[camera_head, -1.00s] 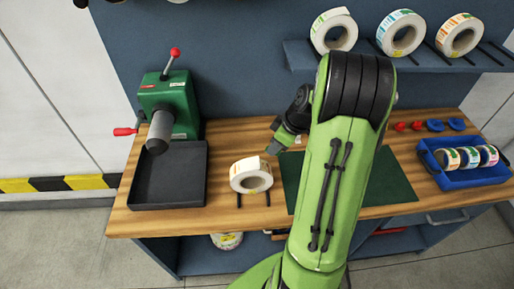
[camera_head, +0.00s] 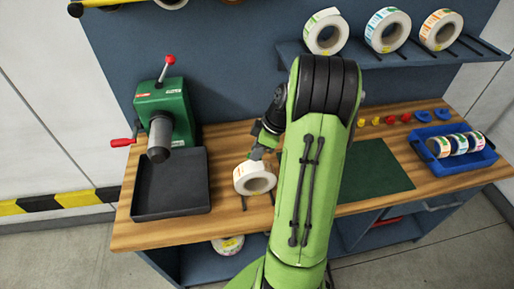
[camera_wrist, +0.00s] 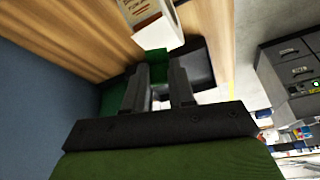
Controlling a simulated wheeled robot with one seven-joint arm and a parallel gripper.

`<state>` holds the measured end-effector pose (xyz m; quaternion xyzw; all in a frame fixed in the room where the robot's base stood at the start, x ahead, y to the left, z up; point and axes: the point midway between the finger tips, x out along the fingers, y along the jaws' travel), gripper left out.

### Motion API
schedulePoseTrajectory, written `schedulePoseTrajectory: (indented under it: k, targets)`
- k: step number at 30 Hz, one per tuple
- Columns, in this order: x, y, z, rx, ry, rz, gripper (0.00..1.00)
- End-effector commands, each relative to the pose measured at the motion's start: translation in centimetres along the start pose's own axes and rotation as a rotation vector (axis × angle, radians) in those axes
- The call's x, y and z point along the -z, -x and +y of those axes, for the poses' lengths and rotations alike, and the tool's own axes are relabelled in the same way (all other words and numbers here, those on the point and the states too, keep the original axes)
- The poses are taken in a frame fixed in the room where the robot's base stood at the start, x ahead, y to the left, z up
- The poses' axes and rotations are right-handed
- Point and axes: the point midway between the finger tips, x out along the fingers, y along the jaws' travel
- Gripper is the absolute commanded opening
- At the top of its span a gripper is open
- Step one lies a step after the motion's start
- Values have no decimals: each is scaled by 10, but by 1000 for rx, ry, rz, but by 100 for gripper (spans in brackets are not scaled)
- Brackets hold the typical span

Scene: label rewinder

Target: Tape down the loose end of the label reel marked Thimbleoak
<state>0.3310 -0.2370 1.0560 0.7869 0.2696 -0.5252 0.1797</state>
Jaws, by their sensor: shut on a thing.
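A white label reel (camera_head: 241,182) lies on the wooden bench, right of the black tray. Its print is too small to read in the head view. In the wrist view a white part with printed label (camera_wrist: 146,12), apparently this reel, shows just beyond the fingertips. My gripper (camera_head: 257,154) is at the reel's upper right edge, very close to it; I cannot tell whether they touch. In the wrist view my gripper (camera_wrist: 158,72) is shut on a small green piece (camera_wrist: 150,60) that shows at its fingertips. The reel's loose end cannot be made out clearly.
A green rewinder (camera_head: 165,105) with a dark spindle stands behind the black tray (camera_head: 171,211). Several reels, one the green-marked reel (camera_head: 326,32), sit on the upper shelf. A green mat (camera_head: 375,190), small coloured pieces (camera_head: 405,117) and a blue bin (camera_head: 470,168) of reels lie right.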

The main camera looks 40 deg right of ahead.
Motion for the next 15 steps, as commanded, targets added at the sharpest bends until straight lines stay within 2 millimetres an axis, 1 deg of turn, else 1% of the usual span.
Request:
schedulePoseTrajectory:
  k: [1, 15]
  targets:
    - [-2, -6, 0, 1, 0, 0, 0]
    - [-15, -36, 0, 0, -1, 0, 0]
